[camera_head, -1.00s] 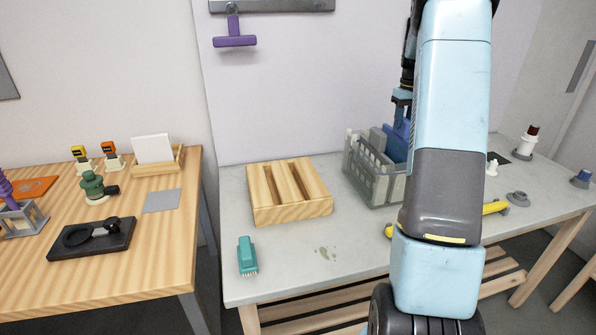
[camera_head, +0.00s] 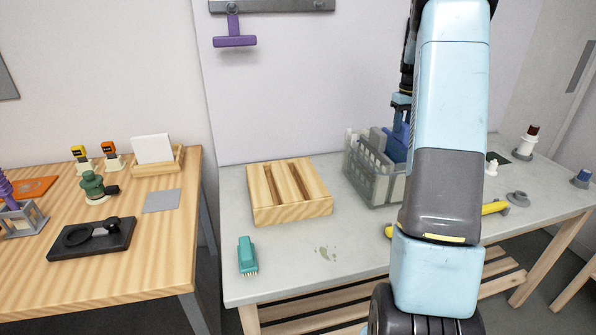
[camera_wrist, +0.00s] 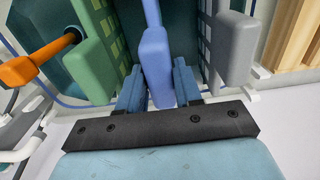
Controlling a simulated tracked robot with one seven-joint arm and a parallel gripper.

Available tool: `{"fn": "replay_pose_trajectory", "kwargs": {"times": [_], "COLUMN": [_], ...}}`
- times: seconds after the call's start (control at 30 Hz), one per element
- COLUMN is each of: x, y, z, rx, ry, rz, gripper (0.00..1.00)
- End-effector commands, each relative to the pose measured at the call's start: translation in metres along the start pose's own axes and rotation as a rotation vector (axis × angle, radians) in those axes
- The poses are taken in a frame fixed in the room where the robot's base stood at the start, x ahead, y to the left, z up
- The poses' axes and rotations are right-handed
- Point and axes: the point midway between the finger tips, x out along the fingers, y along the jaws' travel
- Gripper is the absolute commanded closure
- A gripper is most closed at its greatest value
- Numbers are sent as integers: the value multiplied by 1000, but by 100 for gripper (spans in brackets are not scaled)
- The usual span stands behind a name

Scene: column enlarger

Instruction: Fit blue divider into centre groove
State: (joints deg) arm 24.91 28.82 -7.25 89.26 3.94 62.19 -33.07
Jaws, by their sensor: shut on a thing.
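The blue divider (camera_wrist: 154,55) stands between my two blue fingers in the wrist view. My gripper (camera_wrist: 158,82) is shut on it. In the head view the blue divider (camera_head: 396,146) shows at the grey slatted crate (camera_head: 362,181), partly hidden by my arm. I cannot tell whether its lower edge touches the crate floor. My gripper (camera_head: 401,112) is above the crate, mostly hidden behind my arm. The wooden block (camera_head: 290,209) with long grooves lies left of the crate on the grey table. Its grooves look empty.
An orange-handled thing (camera_wrist: 38,66) is at the left. A teal brush (camera_head: 247,255) lies in front of the block. Yellow pieces (camera_head: 495,207) lie right of my arm.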

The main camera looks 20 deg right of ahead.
Motion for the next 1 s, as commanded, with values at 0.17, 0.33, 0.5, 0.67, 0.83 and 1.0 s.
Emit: {"fn": "replay_pose_trajectory", "kwargs": {"times": [0.17, 0.33, 0.5, 0.67, 0.83, 1.0], "x": [2, 5, 8, 10, 13, 16], "y": [0, 0, 0, 0, 0, 0], "z": [0, 0, 0, 0, 0, 0], "rx": [0, 0, 0, 0, 0, 0], "ry": [0, 1, 1, 2, 1, 1], "rz": [0, 0, 1, 1, 1, 1], "gripper": [100, 100, 100, 100, 100, 100]}}
